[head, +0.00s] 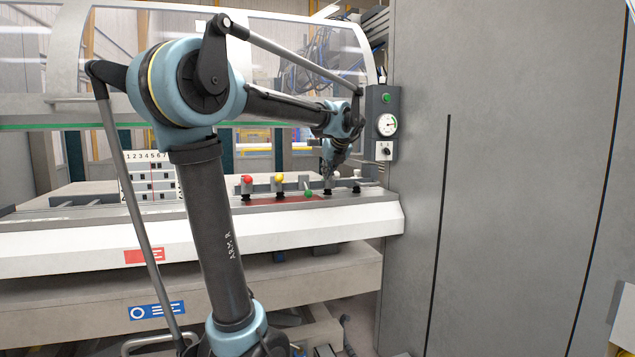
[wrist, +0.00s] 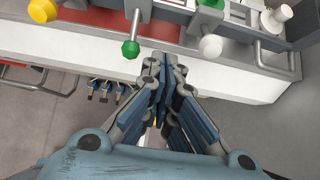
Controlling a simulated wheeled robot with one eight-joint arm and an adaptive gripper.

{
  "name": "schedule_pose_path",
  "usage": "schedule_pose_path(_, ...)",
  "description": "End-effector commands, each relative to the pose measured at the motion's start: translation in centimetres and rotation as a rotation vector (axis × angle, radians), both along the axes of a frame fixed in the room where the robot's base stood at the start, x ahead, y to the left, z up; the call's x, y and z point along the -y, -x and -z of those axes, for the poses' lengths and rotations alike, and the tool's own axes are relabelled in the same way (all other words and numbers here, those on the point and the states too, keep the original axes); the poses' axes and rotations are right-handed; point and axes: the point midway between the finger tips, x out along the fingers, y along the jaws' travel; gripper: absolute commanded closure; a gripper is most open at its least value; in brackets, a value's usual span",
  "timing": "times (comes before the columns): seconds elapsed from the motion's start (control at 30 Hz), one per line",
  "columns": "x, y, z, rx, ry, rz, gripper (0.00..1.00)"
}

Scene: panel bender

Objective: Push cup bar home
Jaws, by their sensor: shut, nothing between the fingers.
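My gripper (wrist: 165,65) is shut and empty in the wrist view. Its fingertips point at the front edge of the machine bed, between the green knob (wrist: 130,49) and a white knob (wrist: 210,46), and touch is not clear. In the head view my gripper (head: 328,172) is at the right end of the row of knobs. The green knob (head: 308,194) hangs lower than the red knob (head: 248,180) and the yellow knob (head: 280,178). I cannot tell for certain which part is the cup bar.
The white machine bed (head: 200,232) runs across the front. A grey control post with a gauge (head: 386,124) stands right of the knobs, beside a tall grey cabinet wall (head: 500,180). A numbered board (head: 150,175) stands at left. A pale cylinder (wrist: 279,16) shows in the wrist view.

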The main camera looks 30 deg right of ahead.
Motion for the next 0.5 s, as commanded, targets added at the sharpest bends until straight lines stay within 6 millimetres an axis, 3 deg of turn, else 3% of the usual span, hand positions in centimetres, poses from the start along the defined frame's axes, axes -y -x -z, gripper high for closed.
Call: schedule_pose_path(0.5,1.1,-5.9,5.9,-0.003,0.003,-0.009,1.00)
